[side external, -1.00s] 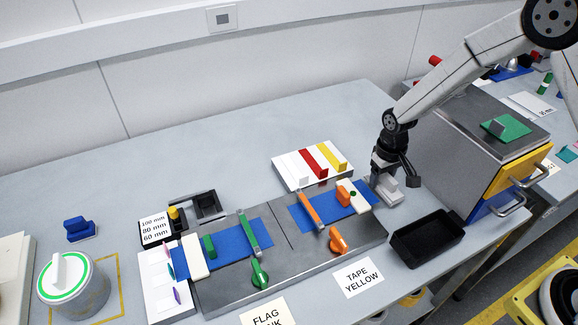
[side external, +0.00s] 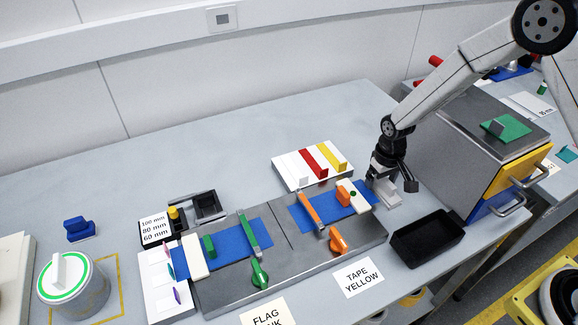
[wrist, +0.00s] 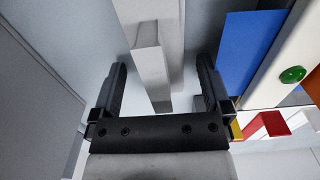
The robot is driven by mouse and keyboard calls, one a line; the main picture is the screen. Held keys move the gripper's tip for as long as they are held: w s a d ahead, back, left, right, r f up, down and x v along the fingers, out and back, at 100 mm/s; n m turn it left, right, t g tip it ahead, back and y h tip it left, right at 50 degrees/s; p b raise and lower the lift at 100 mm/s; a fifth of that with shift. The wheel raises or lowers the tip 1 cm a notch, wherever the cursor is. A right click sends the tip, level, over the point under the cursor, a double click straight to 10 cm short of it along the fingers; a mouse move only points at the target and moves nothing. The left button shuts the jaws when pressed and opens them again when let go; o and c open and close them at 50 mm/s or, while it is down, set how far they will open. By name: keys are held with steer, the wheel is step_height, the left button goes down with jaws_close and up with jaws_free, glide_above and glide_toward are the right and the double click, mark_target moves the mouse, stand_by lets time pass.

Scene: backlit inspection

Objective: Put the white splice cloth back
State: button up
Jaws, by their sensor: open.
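A pale grey-white piece with a raised upright grip (side external: 389,199) lies on the table just right of the metal plate's far right end. In the wrist view its grip (wrist: 150,65) stands between the two black fingers, with bare space on both sides. I cannot tell from its look whether it is cloth. My gripper (side external: 391,181) is open around that grip, pointing down. It also shows in the wrist view (wrist: 163,68). The gripper partly hides the piece in the side view.
The metal plate (side external: 285,242) carries blue sheets (side external: 310,212), clamps and knobs. A black tray (side external: 428,238) lies in front of my gripper, and a grey cabinet (side external: 465,130) stands to its right. A white rack (side external: 290,174) with white, red and yellow pieces is behind left.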

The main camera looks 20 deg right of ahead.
mark_target(386, 180)
steer(key=shift+r, duration=0.1)
step_height(386, 180, up, 12)
stand_by(0.9)
steer(key=shift+r, duration=0.15)
stand_by(0.3)
steer(key=s+d+r+t, duration=0.2)
steer(key=s, duration=1.4)
steer(key=shift+t, duration=0.3)
stand_by(0.5)
